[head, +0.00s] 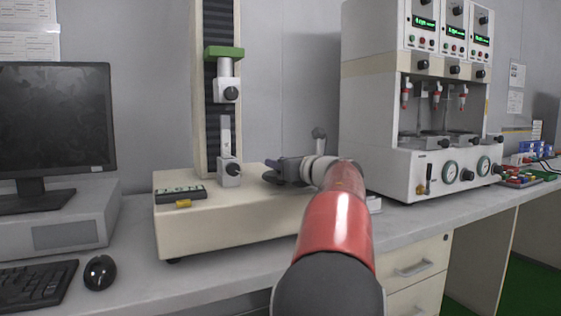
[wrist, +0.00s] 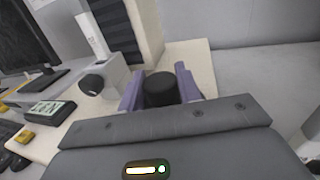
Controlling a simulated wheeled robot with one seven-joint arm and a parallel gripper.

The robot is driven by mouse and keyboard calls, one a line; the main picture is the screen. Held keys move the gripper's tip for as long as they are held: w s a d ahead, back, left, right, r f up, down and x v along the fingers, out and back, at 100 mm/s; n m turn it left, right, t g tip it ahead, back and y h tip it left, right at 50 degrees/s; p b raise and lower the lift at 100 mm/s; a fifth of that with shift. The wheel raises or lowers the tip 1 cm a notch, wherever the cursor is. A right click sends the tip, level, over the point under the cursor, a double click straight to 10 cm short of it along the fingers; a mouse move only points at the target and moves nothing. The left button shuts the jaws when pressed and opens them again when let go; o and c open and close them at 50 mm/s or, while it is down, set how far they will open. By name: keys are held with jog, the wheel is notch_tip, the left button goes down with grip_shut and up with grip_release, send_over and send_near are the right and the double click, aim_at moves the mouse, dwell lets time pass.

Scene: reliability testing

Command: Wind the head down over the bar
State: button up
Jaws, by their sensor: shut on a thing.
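The head is a green crossbar (head: 224,53) on the machine's tall column, with a grey upper clamp (head: 226,90) and black knob hanging below it. The bar (head: 226,135) is a flat grey strip standing upright in the lower clamp (head: 229,174). A small gap shows between the upper clamp and the bar's top. In the wrist view the bar (wrist: 91,36) and lower clamp are left of my gripper. My gripper (head: 272,173) is at the right of the lower clamp, over the machine base. In the wrist view its purple fingers (wrist: 160,80) are shut on a black round knob (wrist: 160,92).
The cream machine base (head: 230,222) carries a small button panel (head: 180,194). A monitor (head: 55,120), keyboard (head: 35,285) and mouse (head: 99,272) are on the left. A large white instrument (head: 395,120) with gauges stands on the right of the bench.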

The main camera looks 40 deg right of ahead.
jog(key=n+g+y+p, duration=0.1)
jog(key=n+y, duration=0.1)
jog(key=y, duration=0.2)
jog(key=n+g+y+p, duration=0.1)
jog(key=n+y+p, duration=0.1)
jog(key=n+y, duration=0.1)
jog(key=shift+d+r+y+p, duration=0.15)
jog(key=shift+y+p, duration=0.15)
jog(key=shift+y, duration=0.2)
jog(key=n+g+y+p, duration=0.3)
jog(key=n+y, duration=0.1)
jog(key=shift+g+y+p, duration=0.35)
jog(key=shift+g+y, duration=0.05)
jog(key=o, duration=1)
jog(key=shift+c, duration=0.2)
jog(key=shift+a, duration=0.2)
